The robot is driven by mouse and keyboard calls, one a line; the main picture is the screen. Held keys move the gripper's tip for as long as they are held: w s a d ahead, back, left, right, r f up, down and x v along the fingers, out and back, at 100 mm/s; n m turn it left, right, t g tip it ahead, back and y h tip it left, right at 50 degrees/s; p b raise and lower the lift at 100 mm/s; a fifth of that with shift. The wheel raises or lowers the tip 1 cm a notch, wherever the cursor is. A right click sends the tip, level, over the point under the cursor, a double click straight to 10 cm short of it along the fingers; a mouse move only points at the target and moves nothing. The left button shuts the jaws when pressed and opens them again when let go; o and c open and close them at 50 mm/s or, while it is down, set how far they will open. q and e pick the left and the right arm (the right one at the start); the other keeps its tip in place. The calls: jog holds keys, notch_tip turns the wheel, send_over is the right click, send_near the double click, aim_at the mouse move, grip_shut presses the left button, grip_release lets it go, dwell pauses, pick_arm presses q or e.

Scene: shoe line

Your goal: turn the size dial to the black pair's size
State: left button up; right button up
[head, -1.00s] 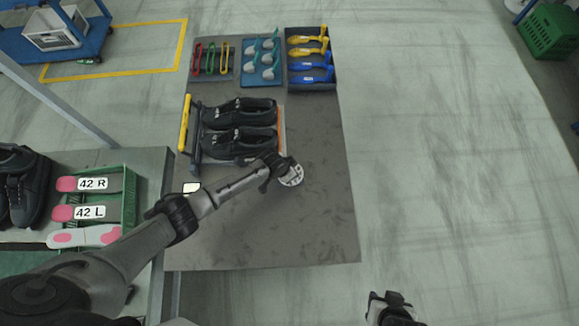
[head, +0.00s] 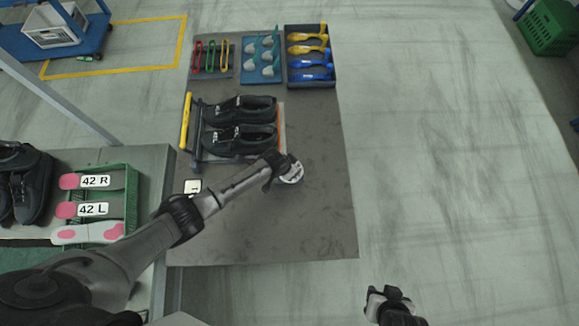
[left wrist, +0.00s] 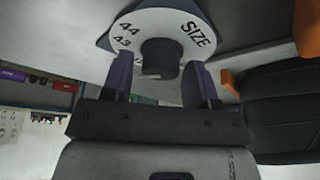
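The round white size dial (head: 292,173) lies on the grey table, right of and below the black pair (head: 240,124). In the left wrist view the dial (left wrist: 190,22) shows the word SIZE, the numbers 44 and 43, and a dark central knob (left wrist: 160,58). My left gripper (head: 280,168) is at the dial. In the left wrist view its two fingers (left wrist: 160,72) stand on either side of the knob, with narrow gaps seeming to show. The shoes' small white labels are unreadable. My right gripper (head: 385,298) is at the bottom, away from the table; its fingers are unclear.
A green crate (head: 131,205) at left holds pink-ended pieces tagged 42 R and 42 L. Trays of coloured tools (head: 312,85) stand at the table's back. The table's lower right is clear.

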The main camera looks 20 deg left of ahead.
pick_arm(q)
jog(key=shift+o, duration=0.8)
jog(key=shift+r, duration=0.2)
jog(key=p+v, duration=0.3)
jog(key=v, duration=1)
jog(key=shift+s+a+r, duration=0.1)
jog(key=shift+s+r, duration=0.05)
